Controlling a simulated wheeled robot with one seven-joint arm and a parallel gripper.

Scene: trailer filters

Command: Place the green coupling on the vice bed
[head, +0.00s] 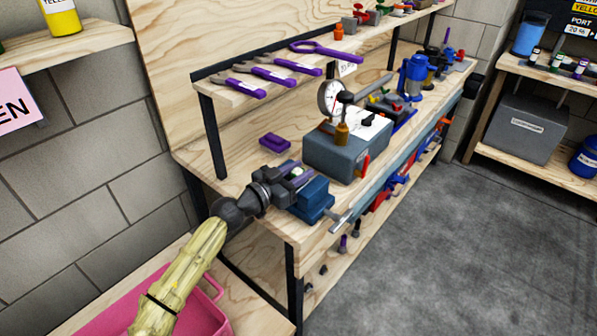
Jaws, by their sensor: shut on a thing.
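The blue vice (312,197) stands at the near end of the workbench, with its grey bar handle (342,221) reaching out past the front edge. My gripper (294,173) is right at the vice, over or just behind its jaws. A small pale green piece (297,171), which looks like the green coupling, shows at my fingertips, and my gripper is shut on it. Most of the coupling and the vice bed are hidden by my gripper and the vice. I cannot tell whether the coupling touches the bed.
A grey box (347,148) with a dial gauge (331,98) stands close right of the vice. A small purple block (274,142) lies behind my gripper. A raised shelf (238,92) holds purple-handled tools. A pink tray (208,318) lies below my arm. Grey floor at right is clear.

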